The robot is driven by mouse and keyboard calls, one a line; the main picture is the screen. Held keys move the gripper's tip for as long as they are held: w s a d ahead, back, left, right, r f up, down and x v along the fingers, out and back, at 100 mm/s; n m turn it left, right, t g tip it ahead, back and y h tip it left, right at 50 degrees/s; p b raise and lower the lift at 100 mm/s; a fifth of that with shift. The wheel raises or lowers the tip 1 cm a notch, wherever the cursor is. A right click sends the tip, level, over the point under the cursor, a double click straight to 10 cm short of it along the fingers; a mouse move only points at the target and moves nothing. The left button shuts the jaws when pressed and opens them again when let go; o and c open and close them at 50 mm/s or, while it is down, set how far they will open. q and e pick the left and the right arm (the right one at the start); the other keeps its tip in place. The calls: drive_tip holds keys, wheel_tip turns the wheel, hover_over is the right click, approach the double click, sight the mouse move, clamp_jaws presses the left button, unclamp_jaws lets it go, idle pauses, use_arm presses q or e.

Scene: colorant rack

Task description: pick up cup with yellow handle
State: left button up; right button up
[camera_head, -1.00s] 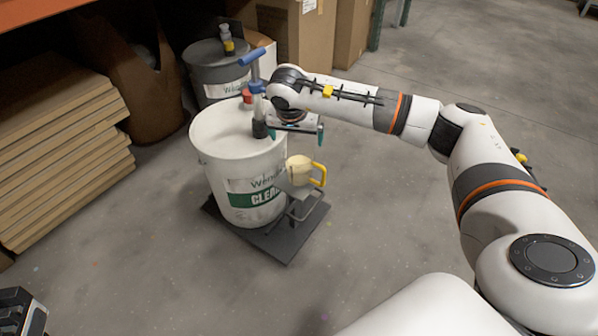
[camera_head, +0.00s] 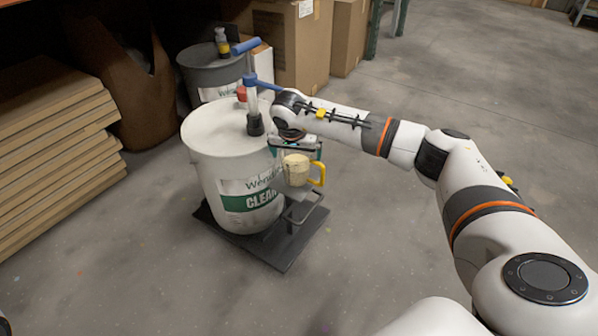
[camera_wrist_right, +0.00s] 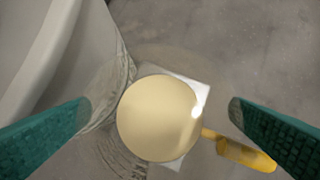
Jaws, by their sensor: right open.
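The cup with the yellow handle (camera_head: 297,168) stands upright on a small stand (camera_head: 301,190) beside the white bucket. Its handle points right in the head view. In the right wrist view the cup (camera_wrist_right: 160,118) shows from above as a round cream-coloured top, with the yellow handle toward the lower right. My right gripper (camera_head: 298,154) is open just above the cup, and its two green fingers (camera_wrist_right: 158,108) show on either side of it, apart from it. The right finger is close to the handle. My left gripper is not in view.
The large white bucket (camera_head: 215,160) with a blue-handled pump (camera_head: 252,95) stands close left of the cup on a dark base plate (camera_head: 290,252). A grey bucket (camera_head: 205,72), cardboard boxes (camera_head: 290,40) and stacked boards (camera_head: 50,150) lie behind and left. Floor in front is clear.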

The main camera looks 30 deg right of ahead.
drive_tip(key=shift+r, duration=0.1)
drive_tip(key=c, duration=1.6)
drive_tip(key=shift+o, duration=0.2)
